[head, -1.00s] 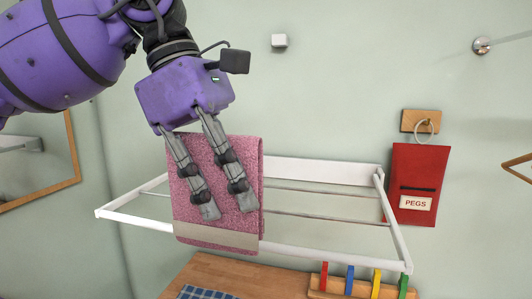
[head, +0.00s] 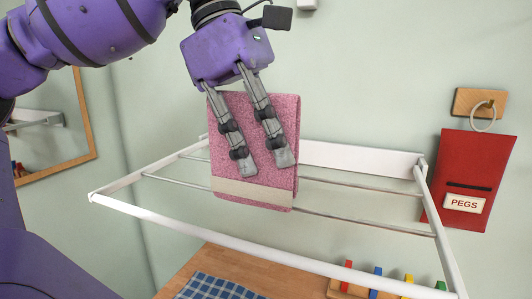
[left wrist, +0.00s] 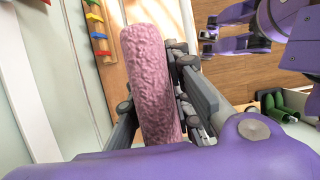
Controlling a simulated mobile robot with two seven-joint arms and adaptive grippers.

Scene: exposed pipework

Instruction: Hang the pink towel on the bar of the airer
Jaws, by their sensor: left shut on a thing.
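The pink towel (head: 290,125) is folded and hangs down from my left gripper (head: 265,172), with a pale band near its lower edge. The left gripper is shut on it, one finger pair across its near face; in the left wrist view the towel (left wrist: 152,85) stands between the fingers. The white airer (head: 250,240) juts from the wall, with thin metal bars (head: 370,221) inside its frame. In the head view the towel overlaps these bars, behind the front rail. I cannot tell whether it touches a bar.
A red peg bag (head: 470,170) hangs on the wall at the right end of the airer. Below are a wooden surface with a blue checked cloth (head: 215,287) and several coloured pegs (head: 375,283). A wood-framed mirror (head: 50,130) is at the left.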

